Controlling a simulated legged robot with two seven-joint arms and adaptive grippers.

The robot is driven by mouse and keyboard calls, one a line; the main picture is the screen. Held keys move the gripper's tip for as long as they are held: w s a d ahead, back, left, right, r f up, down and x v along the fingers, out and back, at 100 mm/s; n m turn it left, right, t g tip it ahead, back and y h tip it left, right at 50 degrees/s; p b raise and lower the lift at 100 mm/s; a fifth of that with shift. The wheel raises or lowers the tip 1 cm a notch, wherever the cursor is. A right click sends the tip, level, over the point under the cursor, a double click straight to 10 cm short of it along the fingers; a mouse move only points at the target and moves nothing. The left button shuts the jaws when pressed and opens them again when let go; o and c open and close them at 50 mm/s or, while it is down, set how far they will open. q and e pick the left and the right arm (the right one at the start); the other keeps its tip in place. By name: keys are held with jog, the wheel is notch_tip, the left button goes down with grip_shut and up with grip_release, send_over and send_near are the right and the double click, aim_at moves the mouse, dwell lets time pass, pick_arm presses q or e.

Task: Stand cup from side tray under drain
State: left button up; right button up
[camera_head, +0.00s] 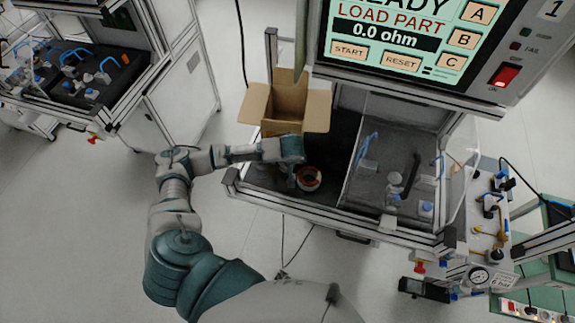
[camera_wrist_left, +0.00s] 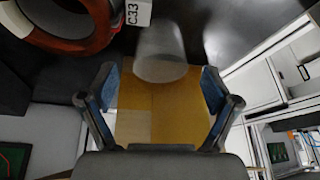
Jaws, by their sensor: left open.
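A pale, translucent cup (camera_wrist_left: 162,52) is on a dark surface in the left wrist view, just ahead of my gripper and roughly centred between its fingers. My left gripper (camera_wrist_left: 160,80) is open, with its blue-padded fingers apart and nothing visibly held. In the head view my left gripper (camera_head: 291,180) points down over the dark bench top, next to a red-and-white ring part (camera_head: 308,179). The cup is hidden or too small to tell there. I cannot make out the drain for certain. My right gripper is not in view.
The ring part, labelled C33, shows close at upper left in the wrist view (camera_wrist_left: 68,28). An open cardboard box (camera_head: 286,106) stands behind the gripper. A clear-walled fixture bay (camera_head: 395,185) lies right, then a side panel with gauge (camera_head: 480,277). The display (camera_head: 410,40) overhangs.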

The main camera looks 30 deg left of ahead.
pick_arm(q)
jog(key=shift+x, duration=1.55)
jog(key=shift+r, duration=0.15)
jog(key=c, duration=1.2)
notch_tip(320, 180, up, 10)
jog(key=d+r+m, duration=0.1)
jog(key=d+m, duration=0.1)
jog(key=d, duration=0.1)
jog(key=s+d+r+m+h, duration=0.1)
jog(key=d+m, duration=0.1)
jog(key=d, duration=0.2)
jog(key=s+d+r+m+t+h, duration=0.1)
jog(key=d+m, duration=0.1)
jog(key=d, duration=0.1)
jog(key=shift+s+d+m, duration=0.2)
jog(key=shift+d+m, duration=0.1)
jog(key=shift+d, duration=0.05)
